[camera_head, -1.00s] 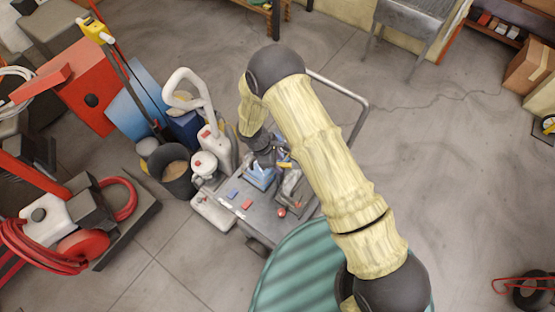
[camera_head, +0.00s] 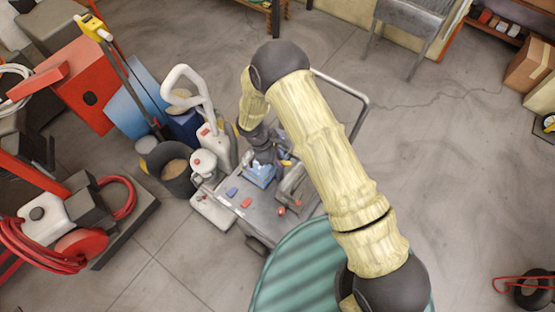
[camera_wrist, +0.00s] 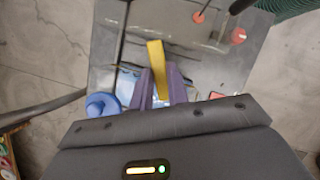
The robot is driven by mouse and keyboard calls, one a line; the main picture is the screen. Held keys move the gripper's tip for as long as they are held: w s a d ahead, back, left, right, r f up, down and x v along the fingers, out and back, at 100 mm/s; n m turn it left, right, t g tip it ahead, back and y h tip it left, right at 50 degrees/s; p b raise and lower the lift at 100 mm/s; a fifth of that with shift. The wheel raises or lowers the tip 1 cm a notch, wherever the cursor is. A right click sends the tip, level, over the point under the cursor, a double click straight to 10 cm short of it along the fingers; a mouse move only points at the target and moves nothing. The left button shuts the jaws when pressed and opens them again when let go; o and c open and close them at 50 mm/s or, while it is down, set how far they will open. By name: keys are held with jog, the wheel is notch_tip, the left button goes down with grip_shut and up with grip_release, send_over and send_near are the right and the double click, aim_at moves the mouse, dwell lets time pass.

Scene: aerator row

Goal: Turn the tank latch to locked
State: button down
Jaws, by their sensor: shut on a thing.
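A yellow bar (camera_wrist: 156,62), which looks like the tank latch's handle, stands between my gripper's purple fingers (camera_wrist: 161,82) in the wrist view. My gripper is shut on it. In the head view my gripper (camera_head: 264,158) is low over the grey cart (camera_head: 225,206), beside a blue part (camera_head: 260,176). A small yellow bit (camera_head: 287,162) shows just right of my gripper there. The latch's base and any lock marking are hidden or too small to read.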

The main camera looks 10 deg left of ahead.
jog(key=m+g+b, duration=0.1)
jog(key=m+b, duration=0.1)
jog(key=shift+w+f+m, duration=0.1)
jog(key=shift+w+m, duration=0.05)
jog(key=shift+m, duration=0.25)
jog(key=shift+w+m+g+y+b, duration=0.1)
jog(key=shift+m+g+y+b, duration=0.3)
jog(key=shift+m+b, duration=0.65)
jog(key=shift+r+m, duration=0.2)
jog(key=shift+m, duration=0.15)
jog(key=c, duration=1.4)
grip_release()
jog(key=shift+o, duration=0.2)
jog(key=b+v, duration=0.3)
jog(key=v, duration=1.4)
jog(key=shift+w+a+b, duration=0.25)
jog(key=shift+w+b, duration=0.05)
jog(key=shift+r, duration=0.1)
